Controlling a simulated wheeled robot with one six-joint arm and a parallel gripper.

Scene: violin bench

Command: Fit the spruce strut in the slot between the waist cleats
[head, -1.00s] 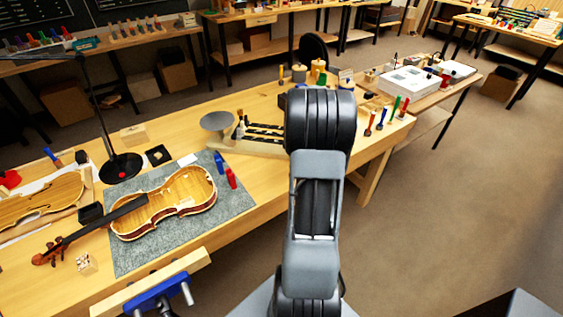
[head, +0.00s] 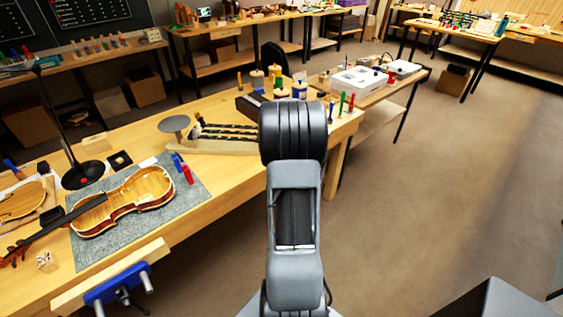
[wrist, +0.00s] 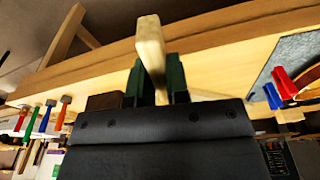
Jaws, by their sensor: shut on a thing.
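The open violin body (head: 123,201) lies on the grey mat, its top off and its inside showing in the head view. The waist cleats and the slot are too small to make out. In the wrist view my gripper (wrist: 156,82) is shut on a pale wooden strut (wrist: 150,42), which sticks out beyond the dark green fingers. The bench edge lies behind the strut there. In the head view my arm hides the gripper and the strut.
The grey mat (head: 88,255) lies on the bench near the blue vise (head: 118,284). Blue and red clamps (head: 187,174) stand at the mat's right edge. A lamp with a round black base (head: 86,175) stands behind the violin. Open floor lies right of the bench.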

